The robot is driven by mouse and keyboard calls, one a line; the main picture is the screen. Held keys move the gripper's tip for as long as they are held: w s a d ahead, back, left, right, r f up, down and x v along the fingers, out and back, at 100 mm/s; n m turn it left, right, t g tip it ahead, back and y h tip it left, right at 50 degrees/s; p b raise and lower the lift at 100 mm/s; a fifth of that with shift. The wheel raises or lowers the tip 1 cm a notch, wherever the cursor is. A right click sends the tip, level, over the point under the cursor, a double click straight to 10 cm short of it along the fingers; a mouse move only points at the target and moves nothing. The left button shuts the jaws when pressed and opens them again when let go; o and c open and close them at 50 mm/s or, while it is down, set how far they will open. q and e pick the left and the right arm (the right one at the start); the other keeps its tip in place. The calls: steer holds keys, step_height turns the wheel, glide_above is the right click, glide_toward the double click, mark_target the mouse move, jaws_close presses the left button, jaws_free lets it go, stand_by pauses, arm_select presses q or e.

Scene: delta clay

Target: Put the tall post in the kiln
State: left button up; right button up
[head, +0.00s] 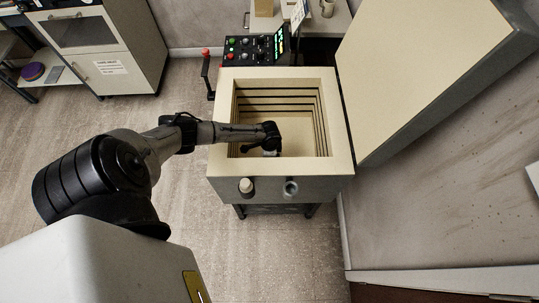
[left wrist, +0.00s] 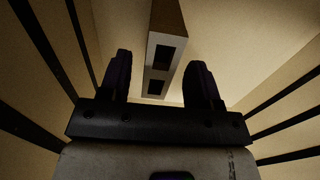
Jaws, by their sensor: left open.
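The kiln (head: 218,140) stands open in the head view, a pale square chamber with dark grooves round its inner walls. My left gripper (head: 268,143) is inside the chamber opening, near its front left. In the left wrist view its two dark fingers (left wrist: 160,64) are spread apart. A pale, brown-sided post (left wrist: 160,72) with two dark square openings on its near face shows between and beyond the fingers, inside the kiln. No firm contact with either finger shows. Its far end runs out of the picture. In the head view the gripper largely hides it. My right gripper is not in view.
The kiln's thick lid (head: 425,70) is raised at the right. A control box (head: 255,50) with buttons and a red-knobbed lever (head: 206,65) stand behind the kiln. A cabinet (head: 110,50) is at the back left. The floor left of the kiln is clear.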

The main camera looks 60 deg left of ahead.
arm_select(q)
step_height(320, 180, up, 9)
steer(key=p, duration=0.2)
